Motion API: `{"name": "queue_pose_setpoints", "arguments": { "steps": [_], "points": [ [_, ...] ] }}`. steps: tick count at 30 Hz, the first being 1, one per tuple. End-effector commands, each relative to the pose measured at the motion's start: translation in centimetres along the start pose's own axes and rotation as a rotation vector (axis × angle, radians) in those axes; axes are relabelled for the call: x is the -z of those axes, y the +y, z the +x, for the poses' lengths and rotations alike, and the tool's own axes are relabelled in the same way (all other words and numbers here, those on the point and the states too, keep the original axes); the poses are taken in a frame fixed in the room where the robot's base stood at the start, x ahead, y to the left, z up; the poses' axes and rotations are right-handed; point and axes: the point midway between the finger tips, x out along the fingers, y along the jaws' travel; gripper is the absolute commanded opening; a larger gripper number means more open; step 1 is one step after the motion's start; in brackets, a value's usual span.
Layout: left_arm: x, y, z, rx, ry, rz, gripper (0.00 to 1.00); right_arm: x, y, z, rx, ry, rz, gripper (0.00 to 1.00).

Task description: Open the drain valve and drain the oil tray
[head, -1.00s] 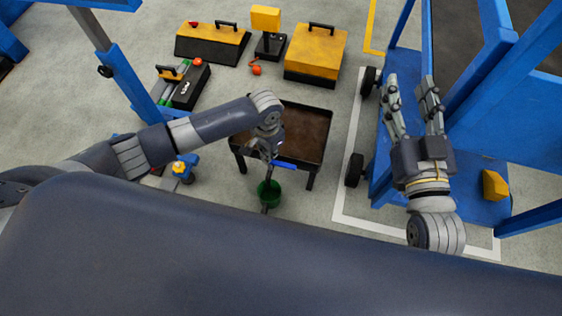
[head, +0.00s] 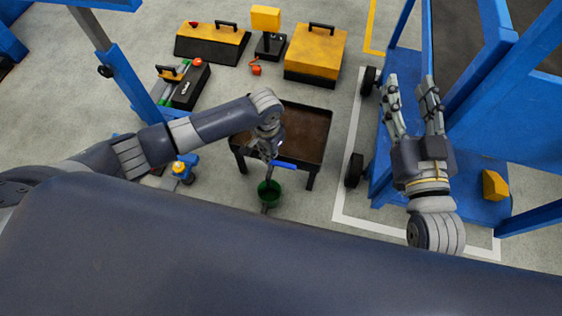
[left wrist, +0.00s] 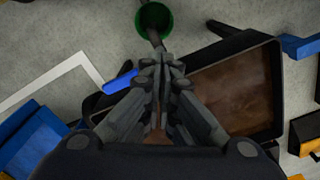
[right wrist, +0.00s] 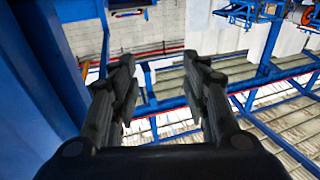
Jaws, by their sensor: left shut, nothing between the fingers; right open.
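The oil tray (head: 310,130) is a dark, legged tray with a brown inside, standing on the floor at the middle; it also shows in the left wrist view (left wrist: 240,42). The drain valve's blue handle (head: 286,165) sticks out sideways at the tray's near edge and shows left of the fingertips in the left wrist view (left wrist: 120,82). A dark pipe (left wrist: 154,38) points to a green bucket (head: 276,194). My left gripper (left wrist: 160,62) is shut and empty, close beside the handle; contact cannot be told. My right gripper (head: 409,80) is open and empty, over the blue cart.
Yellow toolboxes (head: 316,52) and other tools lie on the floor behind the tray. A blue post (head: 125,70) stands at left. A blue wheeled cart (head: 385,150) stands at right. Bare floor lies between tray and cart.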

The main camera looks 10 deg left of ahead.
Motion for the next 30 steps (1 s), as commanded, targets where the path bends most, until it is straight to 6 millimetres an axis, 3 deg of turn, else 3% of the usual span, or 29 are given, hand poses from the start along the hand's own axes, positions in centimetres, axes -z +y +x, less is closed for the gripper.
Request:
{"name": "queue_pose_setpoints", "arguments": {
  "steps": [30],
  "points": [
    [0.0, 0.0, 1.0, 0.0, 0.0, 0.0, 0.0, 1.9, -0.2, 0.0, 0.005, 0.104, 0.002, 0.43]
  ]
}}
